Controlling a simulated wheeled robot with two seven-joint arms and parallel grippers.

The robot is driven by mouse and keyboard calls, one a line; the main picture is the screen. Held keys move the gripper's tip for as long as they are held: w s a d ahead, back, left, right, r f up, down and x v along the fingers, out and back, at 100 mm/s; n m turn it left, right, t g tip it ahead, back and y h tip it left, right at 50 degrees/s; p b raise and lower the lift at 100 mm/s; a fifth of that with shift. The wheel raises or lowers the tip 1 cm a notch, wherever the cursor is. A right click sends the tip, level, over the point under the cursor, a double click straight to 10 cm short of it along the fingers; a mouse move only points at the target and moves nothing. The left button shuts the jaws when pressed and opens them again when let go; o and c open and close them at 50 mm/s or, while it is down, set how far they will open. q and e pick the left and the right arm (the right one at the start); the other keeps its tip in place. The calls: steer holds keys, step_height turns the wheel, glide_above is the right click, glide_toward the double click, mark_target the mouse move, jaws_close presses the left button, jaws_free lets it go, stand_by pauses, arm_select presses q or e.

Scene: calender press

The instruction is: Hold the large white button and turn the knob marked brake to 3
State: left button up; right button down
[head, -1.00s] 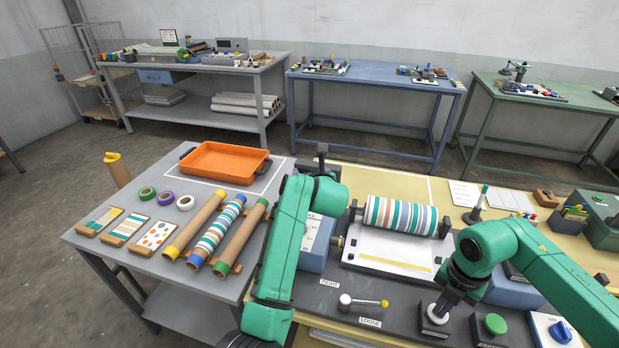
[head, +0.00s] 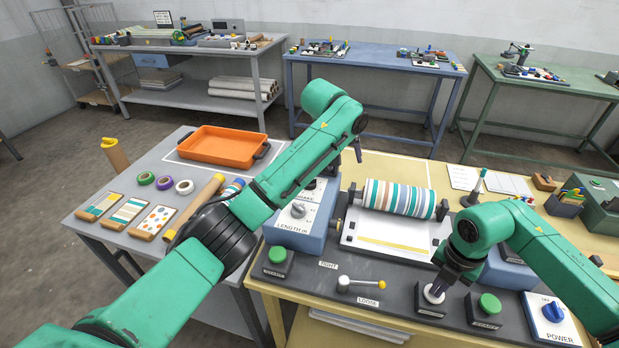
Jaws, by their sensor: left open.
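The large white button (head: 432,297) sits on a dark base at the front of the press. My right gripper (head: 438,288) points down onto it and covers part of its top; whether its fingers are shut is unclear. A blue box (head: 307,240) left of the roller carries a pale knob (head: 298,209) with markings around it and "LENGTH IN" below. A partly hidden label ending in "RAKE" is above that knob; the brake knob itself is not clearly visible behind my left arm. My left gripper (head: 358,152) is open and empty, in the air above and right of the box.
A striped roller (head: 398,198) stands right of the blue box. An orange tray (head: 220,146) is on the grey table.

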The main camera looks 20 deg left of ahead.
mark_target(310, 184)
arm_select(q)
steer(key=s+a+n+g+y, duration=0.15)
steer(key=a+y, duration=0.25)
steer(key=a, duration=0.4)
steer(key=shift+t, duration=0.25)
steer(key=x, duration=1.1)
steer(key=shift+d+f, duration=0.1)
steer(key=shift+d, duration=0.15)
jaws_close()
